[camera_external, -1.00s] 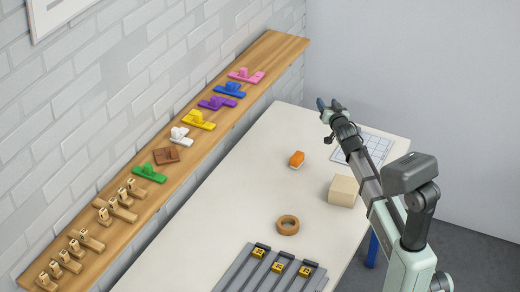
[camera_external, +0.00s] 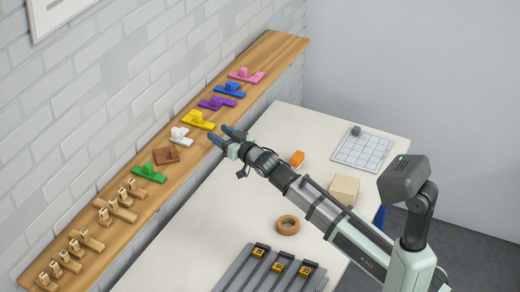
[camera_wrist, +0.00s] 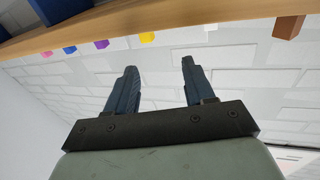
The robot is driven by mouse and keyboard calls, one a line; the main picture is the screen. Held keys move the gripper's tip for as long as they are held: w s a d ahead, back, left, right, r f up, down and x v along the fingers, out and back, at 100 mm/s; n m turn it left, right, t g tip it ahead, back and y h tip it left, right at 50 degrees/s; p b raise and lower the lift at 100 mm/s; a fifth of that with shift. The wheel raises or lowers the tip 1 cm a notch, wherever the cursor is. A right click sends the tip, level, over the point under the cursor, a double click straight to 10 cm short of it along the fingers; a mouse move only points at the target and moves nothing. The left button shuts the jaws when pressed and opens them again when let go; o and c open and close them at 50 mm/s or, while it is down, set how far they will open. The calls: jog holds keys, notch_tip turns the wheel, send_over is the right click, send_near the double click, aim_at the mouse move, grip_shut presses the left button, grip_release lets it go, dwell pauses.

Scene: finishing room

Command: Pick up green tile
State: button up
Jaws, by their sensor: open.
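The green tile (camera_external: 149,173) lies on the wooden shelf along the brick wall, left of my gripper in the external view. It is a flat piece with a raised knob. My gripper (camera_external: 222,136) is open and empty, beside the shelf's front edge near the yellow and white tiles. In the wrist view my gripper (camera_wrist: 158,75) shows two dark fingers apart with nothing between them. I cannot make out the green tile in the wrist view.
The shelf (camera_external: 272,52) also holds brown (camera_external: 166,155), white (camera_external: 181,136), yellow (camera_external: 198,120), purple (camera_external: 217,103), blue (camera_external: 230,90) and pink (camera_external: 245,75) tiles. Several wooden pieces (camera_external: 86,241) stand at its near end. Below, the table holds a tape roll (camera_external: 288,225) and a beige block (camera_external: 344,190).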

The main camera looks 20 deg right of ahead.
aim_at(151, 167)
jog(key=s+a+n+g+y, duration=0.4)
jog(key=s+a, duration=1.3)
jog(key=a, duration=0.1)
jog(key=x, duration=0.8)
jog(key=shift+w+d+x, duration=0.15)
jog(key=shift+x, duration=1.15)
jog(key=shift+w+d+x, duration=0.1)
jog(key=shift+w+x, duration=0.05)
jog(key=shift+x, duration=1.2)
jog(key=shift+s+r, duration=0.1)
jog(key=shift+r, duration=0.05)
jog(key=shift+d, duration=0.1)
grip_shut()
